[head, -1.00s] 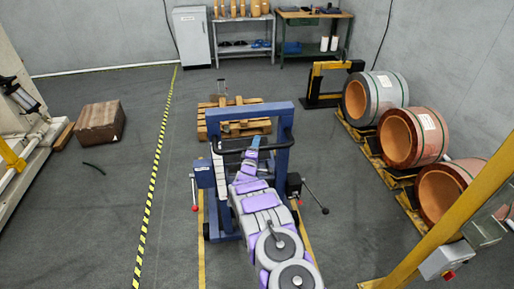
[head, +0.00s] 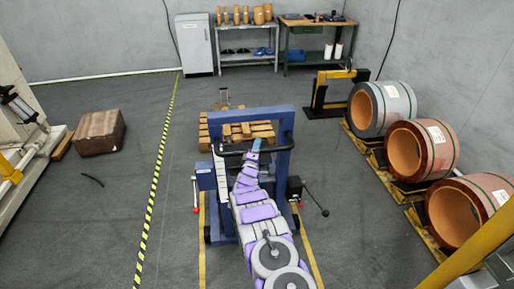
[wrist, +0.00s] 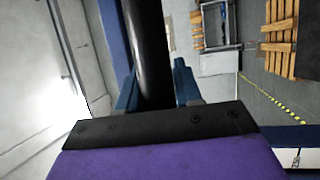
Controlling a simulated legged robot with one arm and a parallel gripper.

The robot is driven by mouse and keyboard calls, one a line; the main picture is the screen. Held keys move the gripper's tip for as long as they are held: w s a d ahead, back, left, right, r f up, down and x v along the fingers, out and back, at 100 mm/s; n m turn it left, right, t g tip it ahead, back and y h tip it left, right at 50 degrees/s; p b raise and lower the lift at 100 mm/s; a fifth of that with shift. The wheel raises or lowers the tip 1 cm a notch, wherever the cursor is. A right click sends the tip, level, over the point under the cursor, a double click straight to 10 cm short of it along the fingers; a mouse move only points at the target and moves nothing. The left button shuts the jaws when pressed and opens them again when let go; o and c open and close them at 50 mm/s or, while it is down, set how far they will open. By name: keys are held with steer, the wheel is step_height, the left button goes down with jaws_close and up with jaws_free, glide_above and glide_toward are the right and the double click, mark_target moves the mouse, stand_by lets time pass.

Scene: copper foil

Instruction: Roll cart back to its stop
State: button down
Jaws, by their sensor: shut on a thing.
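The blue cart (head: 283,158) stands straight ahead in the head view, between two yellow floor lines (head: 202,240). A dark push handle bar (head: 232,153) runs across its near side. My gripper (head: 254,150) reaches that bar. In the wrist view the black bar (wrist: 149,50) passes between the blue fingers of my gripper (wrist: 155,92), which are shut on it. The cart's stop cannot be made out in these frames. My arm covers the middle of the cart's lower part.
Wooden pallets (head: 262,130) lie just beyond the cart. Copper foil rolls (head: 423,146) on pallets line the right side, with a yellow post (head: 470,255) nearer. A brown box (head: 99,132) sits at left. The floor left of the striped line (head: 151,200) is mostly clear.

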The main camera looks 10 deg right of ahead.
steer(key=c, duration=1)
jaws_free()
steer(key=shift+f, duration=0.65)
steer(key=shift+o, duration=0.7)
steer(key=shift+r, duration=0.1)
steer(key=shift+w+r, duration=0.1)
steer(key=shift+r, duration=0.2)
steer(key=p+v, duration=0.1)
steer(key=v, duration=1.6)
steer(key=shift+a+f, duration=0.1)
steer(key=shift+a, duration=0.05)
